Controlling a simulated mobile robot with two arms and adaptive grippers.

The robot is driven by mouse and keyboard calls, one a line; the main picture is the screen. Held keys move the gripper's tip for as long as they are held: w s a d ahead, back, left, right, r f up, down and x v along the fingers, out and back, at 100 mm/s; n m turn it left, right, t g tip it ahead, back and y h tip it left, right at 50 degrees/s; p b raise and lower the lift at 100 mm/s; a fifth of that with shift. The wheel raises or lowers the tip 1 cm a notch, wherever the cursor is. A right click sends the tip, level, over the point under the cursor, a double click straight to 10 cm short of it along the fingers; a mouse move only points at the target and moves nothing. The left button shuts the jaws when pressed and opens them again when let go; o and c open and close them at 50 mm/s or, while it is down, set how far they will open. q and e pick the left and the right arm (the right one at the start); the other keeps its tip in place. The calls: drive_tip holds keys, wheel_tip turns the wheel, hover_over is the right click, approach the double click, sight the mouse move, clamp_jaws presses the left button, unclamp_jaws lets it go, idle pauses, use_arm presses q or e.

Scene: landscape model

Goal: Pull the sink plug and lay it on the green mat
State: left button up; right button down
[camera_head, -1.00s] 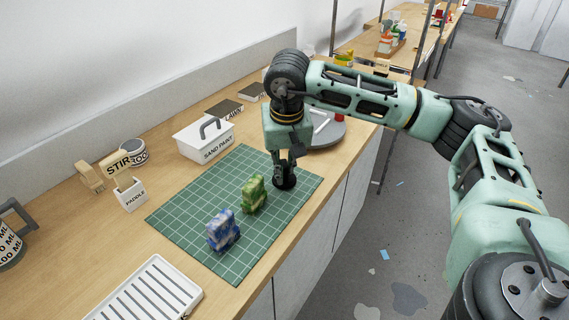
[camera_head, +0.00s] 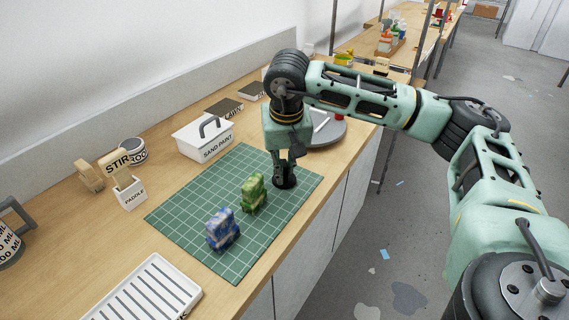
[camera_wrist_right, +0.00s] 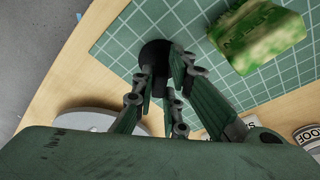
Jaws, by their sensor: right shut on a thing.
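The sink plug (camera_head: 286,183) is a small black round piece at the right edge of the green mat (camera_head: 180,215). It also shows in the right wrist view (camera_wrist_right: 154,52), dark and round against the mat. My right gripper (camera_head: 284,172) points down and is shut on the plug. The plug is at the mat's surface; whether it fully touches the mat is hard to tell. The fingers (camera_wrist_right: 162,85) cover part of it in the wrist view. My left gripper is not in view.
A green sponge-like block (camera_head: 253,192) and a blue one (camera_head: 222,231) stand on the mat, left of the gripper. A white sand paint box (camera_head: 203,141), a paddle holder (camera_head: 130,195) and a white slatted tray (camera_head: 150,292) surround the mat. A grey round piece (camera_head: 326,134) lies behind the gripper.

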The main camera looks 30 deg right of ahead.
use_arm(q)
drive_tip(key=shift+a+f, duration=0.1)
use_arm(e)
drive_tip(key=shift+f, duration=0.1)
idle(0.3)
drive_tip(key=c, duration=1.7)
unclamp_jaws()
drive_tip(key=shift+p+v, duration=0.75)
drive_tip(key=shift+v, duration=0.5)
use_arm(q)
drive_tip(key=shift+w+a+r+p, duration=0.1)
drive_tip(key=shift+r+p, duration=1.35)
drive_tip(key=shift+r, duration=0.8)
use_arm(e)
drive_tip(key=shift+v, duration=2.3)
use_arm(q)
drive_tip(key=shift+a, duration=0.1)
use_arm(e)
drive_tip(key=shift+w, duration=0.1)
